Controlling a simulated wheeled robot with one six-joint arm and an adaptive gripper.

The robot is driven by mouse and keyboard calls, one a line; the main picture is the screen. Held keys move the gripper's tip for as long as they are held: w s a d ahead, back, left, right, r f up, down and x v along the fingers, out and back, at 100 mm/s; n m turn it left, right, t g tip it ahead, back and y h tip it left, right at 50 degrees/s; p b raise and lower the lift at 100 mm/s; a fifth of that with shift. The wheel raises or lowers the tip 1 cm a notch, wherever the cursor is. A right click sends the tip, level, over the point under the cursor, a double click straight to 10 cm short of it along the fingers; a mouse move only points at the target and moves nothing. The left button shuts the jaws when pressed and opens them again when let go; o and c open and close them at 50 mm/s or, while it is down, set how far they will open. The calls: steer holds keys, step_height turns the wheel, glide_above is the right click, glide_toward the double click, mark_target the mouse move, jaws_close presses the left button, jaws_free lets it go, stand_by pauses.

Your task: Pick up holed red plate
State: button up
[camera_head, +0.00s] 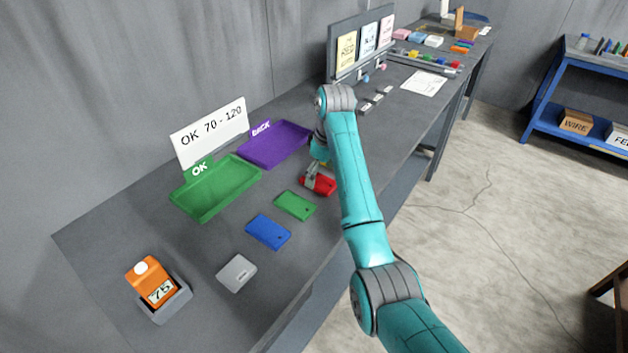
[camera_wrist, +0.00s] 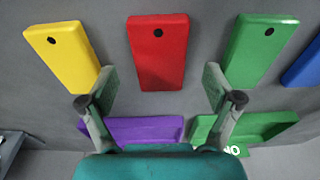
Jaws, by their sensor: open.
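The holed red plate (camera_wrist: 157,58) lies flat on the grey bench, with a dark hole near one end. In the head view the red plate (camera_head: 319,184) is partly hidden by my gripper (camera_head: 313,172). In the wrist view my gripper (camera_wrist: 160,88) is open, with its two fingers spread to either side of the red plate's near end. The plate shows between them, and nothing is held. I cannot tell how high the fingertips are above the bench.
A yellow plate (camera_wrist: 66,55) and a green plate (camera_wrist: 257,50) flank the red one. A blue plate (camera_head: 268,232), purple tray (camera_head: 247,160), green tray (camera_head: 176,205), grey block (camera_head: 237,272) and orange gauge (camera_head: 146,278) also stand on the bench.

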step_height(320, 180, down, 2)
steer(key=shift+w+a, duration=0.1)
steer(key=c, duration=1.4)
